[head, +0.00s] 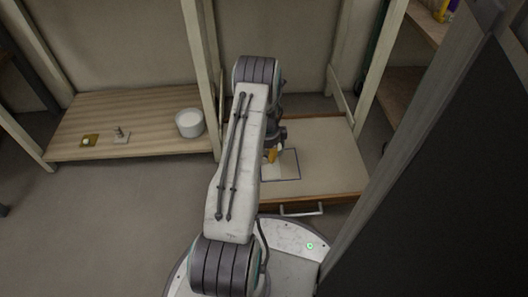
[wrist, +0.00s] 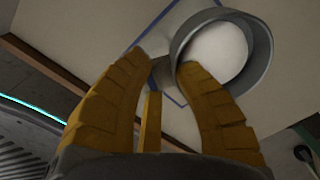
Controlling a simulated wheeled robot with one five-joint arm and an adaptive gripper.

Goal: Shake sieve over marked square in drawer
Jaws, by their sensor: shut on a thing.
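The sieve (wrist: 262,48) is a round grey ring with a white round area inside it, in the wrist view. My gripper (wrist: 164,65) has yellow fingers closed on a short grey part at the sieve's left side. The marked square (head: 287,168) is a dark outline on the pale floor of the open drawer (head: 325,165). Its blue lines also show in the wrist view (wrist: 152,80), under and beside the sieve. The sieve is over or partly over the square; its height cannot be told. In the head view my arm hides the sieve and most of the gripper.
The drawer's front has a metal handle (head: 302,211). A wooden shelf (head: 75,113) at left bears a white bowl (head: 190,123), a small yellow tile (head: 89,140) and a small pale block (head: 122,136). Posts stand on both sides of the drawer. A dark panel (head: 450,180) rises at right.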

